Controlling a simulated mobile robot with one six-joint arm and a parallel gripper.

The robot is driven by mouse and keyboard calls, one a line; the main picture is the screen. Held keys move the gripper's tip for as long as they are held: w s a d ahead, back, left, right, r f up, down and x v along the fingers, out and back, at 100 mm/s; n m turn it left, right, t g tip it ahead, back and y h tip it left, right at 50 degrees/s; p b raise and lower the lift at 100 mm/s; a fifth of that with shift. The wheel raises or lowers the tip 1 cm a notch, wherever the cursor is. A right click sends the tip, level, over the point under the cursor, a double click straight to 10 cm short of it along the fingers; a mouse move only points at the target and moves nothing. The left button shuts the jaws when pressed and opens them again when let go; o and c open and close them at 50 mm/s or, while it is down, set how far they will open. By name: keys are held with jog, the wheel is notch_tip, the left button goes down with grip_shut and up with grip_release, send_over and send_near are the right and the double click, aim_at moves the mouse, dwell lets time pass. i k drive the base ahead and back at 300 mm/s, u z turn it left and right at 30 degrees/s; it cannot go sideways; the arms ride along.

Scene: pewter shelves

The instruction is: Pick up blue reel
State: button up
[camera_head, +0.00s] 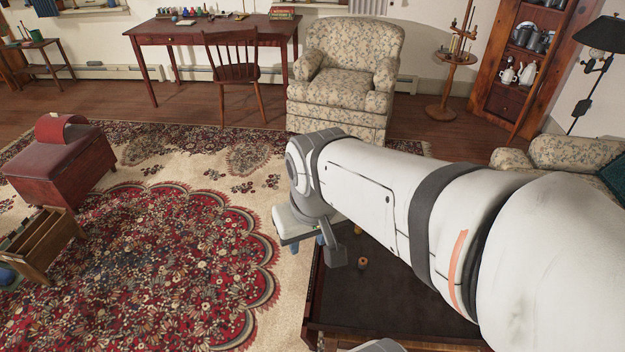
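My gripper (332,252) hangs below the wrist of my white arm, over the left edge of a dark tabletop (375,300). Only part of it shows, and I cannot tell whether its fingers are apart or closed. Small blue patches (321,240) show just under the wrist, beside the gripper; they are too small and covered to tell whether they are the blue reel. A small orange-tan reel (362,263) stands on the dark tabletop, right of the gripper and apart from it. My arm hides much of the table's right side.
A wooden divided box (42,248) and a red sewing box (60,165) stand on the patterned rug at left. A floral armchair (345,65) stands behind my wrist, with a desk (210,35) and chair (235,65) to its left. Open rug lies left of the table.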

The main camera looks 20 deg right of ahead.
aim_at(362, 260)
jog(key=z, duration=0.95)
jog(key=k, duration=0.35)
jog(key=i, duration=0.35)
jog(key=z, duration=0.05)
